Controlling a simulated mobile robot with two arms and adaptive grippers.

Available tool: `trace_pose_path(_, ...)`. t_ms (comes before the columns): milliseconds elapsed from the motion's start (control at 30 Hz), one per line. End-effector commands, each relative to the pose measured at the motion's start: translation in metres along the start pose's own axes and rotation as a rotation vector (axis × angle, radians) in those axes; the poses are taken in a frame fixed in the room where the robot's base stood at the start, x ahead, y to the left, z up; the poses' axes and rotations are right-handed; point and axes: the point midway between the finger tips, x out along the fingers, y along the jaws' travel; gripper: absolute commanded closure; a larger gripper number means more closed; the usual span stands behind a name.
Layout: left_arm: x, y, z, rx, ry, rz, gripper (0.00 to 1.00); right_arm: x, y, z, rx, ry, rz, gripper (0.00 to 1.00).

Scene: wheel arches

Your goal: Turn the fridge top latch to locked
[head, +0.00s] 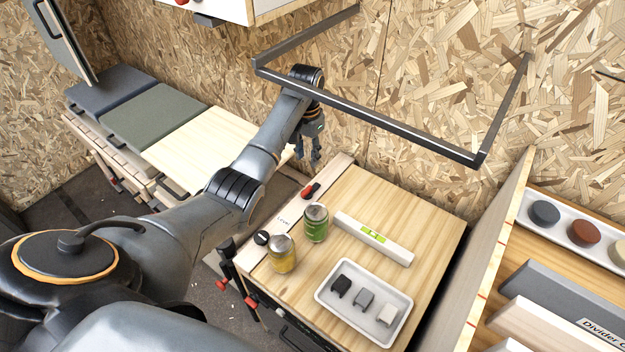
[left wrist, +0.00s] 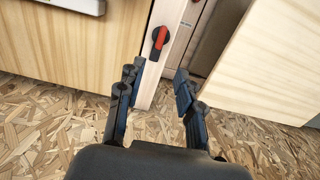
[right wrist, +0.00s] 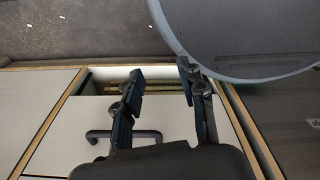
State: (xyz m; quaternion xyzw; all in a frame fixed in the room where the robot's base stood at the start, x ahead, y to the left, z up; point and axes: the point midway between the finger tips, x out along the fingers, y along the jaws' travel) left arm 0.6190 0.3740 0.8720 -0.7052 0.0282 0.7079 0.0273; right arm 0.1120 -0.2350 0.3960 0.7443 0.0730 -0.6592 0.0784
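A red-and-black rotary latch (head: 311,190) sits on the pale strip along the wooden-topped cabinet's edge; it also shows in the left wrist view (left wrist: 159,38). Its red handle lies slantwise across the black base. A second, black round knob (head: 262,237) sits further along the strip. My left gripper (head: 312,150) is above and behind the red latch, pointing down. In the left wrist view its fingers (left wrist: 158,75) are apart and empty, with the latch beyond them, untouched. My right gripper (right wrist: 160,75) is open and empty over a pale cabinet front.
A dark metal frame (head: 370,125) hangs above. A dark handle (right wrist: 125,135) shows near my right gripper.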

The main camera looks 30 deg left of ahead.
Motion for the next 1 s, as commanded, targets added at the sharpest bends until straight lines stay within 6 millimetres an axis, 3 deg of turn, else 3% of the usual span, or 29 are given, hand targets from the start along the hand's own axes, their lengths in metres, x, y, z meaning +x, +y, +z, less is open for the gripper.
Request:
trace_pose_path(300, 0.061, 0.000, 0.002, -0.002, -0.006, 0.000, 0.64, -0.002, -0.006, 0.042, 0.000, -0.059, -0.007, 0.60)
trace_pose_path(467, 0.095, -0.001, 0.002, -0.002, -0.005, 0.000, 0.64, 0.003, -0.005, 0.040, 0.000, -0.056, -0.006, 0.60)
trace_pose_path(600, 0.117, 0.000, 0.001, -0.001, -0.003, -0.001, 0.64, 0.009, -0.003, 0.025, 0.000, -0.033, -0.003, 0.60)
trace_pose_path(733, 0.129, -0.001, 0.001, -0.002, -0.002, -0.001, 0.64, 0.011, -0.002, 0.016, -0.001, -0.018, -0.002, 0.60)
trace_pose_path(1000, 0.133, -0.001, 0.001, -0.002, -0.001, -0.002, 0.64, 0.011, -0.003, 0.021, -0.001, -0.025, -0.004, 0.60)
